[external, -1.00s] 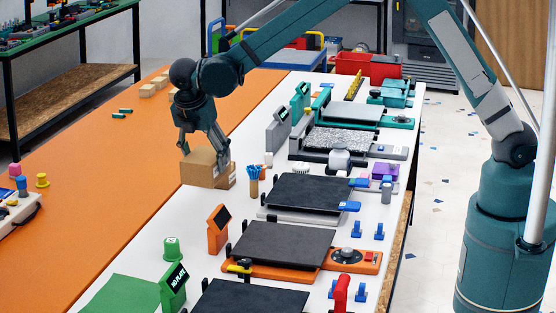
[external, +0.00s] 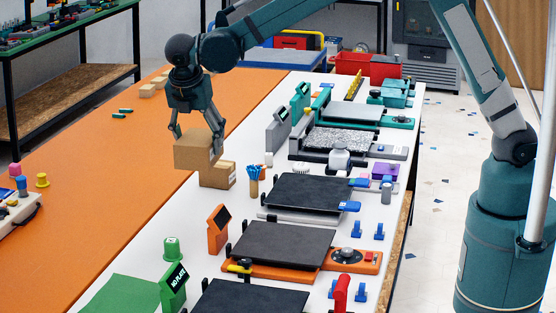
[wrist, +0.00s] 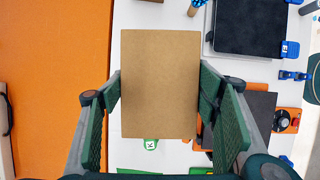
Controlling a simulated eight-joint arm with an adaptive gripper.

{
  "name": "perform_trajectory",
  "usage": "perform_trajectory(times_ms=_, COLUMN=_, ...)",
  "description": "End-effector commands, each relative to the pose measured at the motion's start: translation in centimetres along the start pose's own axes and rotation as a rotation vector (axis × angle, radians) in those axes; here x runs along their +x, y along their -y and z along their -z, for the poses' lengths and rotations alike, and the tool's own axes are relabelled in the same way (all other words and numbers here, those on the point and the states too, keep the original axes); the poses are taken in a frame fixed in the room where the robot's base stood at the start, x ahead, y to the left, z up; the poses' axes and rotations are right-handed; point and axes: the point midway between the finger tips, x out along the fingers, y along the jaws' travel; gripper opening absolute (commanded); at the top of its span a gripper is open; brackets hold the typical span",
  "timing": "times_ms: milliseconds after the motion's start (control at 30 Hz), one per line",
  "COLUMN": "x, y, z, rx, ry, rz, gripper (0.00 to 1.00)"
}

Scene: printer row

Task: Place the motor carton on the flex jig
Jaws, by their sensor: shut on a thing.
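My gripper (external: 196,141) is shut on a plain brown carton (external: 198,151), which I take to be the motor carton, and holds it raised and roughly level. In the wrist view the carton (wrist: 160,85) fills the middle, with a finger along each side. A second brown carton (external: 217,176) with a label stands on the white table just below and right of the held one. Several machines with flat beds stand in a row. No readable label shows which is the flex jig.
The row includes a dark bed on a grey base (external: 308,192), a dark bed on an orange base (external: 272,243) and a speckled bed (external: 338,139). A brown cup with blue items (external: 254,187) and an orange display (external: 218,229) stand nearby. The orange strip (external: 105,213) is mostly clear.

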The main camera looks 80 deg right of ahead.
Motion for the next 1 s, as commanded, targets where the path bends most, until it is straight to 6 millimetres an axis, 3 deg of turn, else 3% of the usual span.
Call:
perform_trajectory(times_ms=467, x=-5.0, y=3.5, z=11.8, rx=-0.168, ry=0.000, rz=-0.070, gripper=0.37)
perform_trajectory(times_ms=1000, x=-10.0, y=9.5, z=23.9, rx=-0.356, ry=0.000, rz=-0.147, gripper=0.37)
